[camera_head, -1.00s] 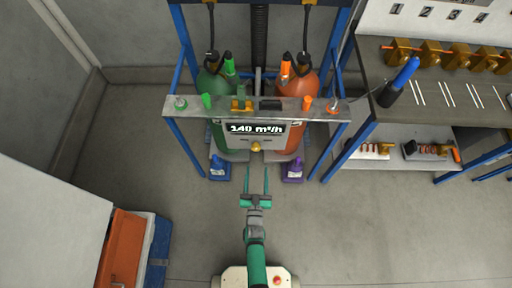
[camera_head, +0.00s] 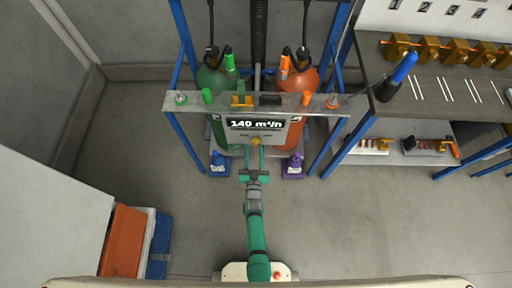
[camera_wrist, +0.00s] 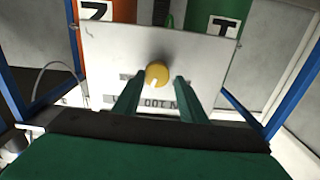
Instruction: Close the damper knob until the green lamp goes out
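The yellow damper knob (camera_head: 255,141) sits on the front of the light panel under a display (camera_head: 255,124) reading 140 m³/h. In the wrist view the knob (camera_wrist: 157,74) shows a small white mark at its lower edge. My gripper (camera_head: 255,150) is open. Its two green fingers reach toward the knob, one to each side and slightly below it in the wrist view (camera_wrist: 158,88). I cannot tell whether they touch it. A green dome (camera_head: 181,99) at the left end of the top bar may be the green lamp; whether it is lit is unclear.
A green cylinder (camera_head: 216,82) and an orange cylinder (camera_head: 296,82) stand behind the panel in a blue frame. A blue bottle (camera_head: 219,165) and a purple bottle (camera_head: 293,166) stand low on either side. A workbench (camera_head: 430,106) is at right. Floor in front is open.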

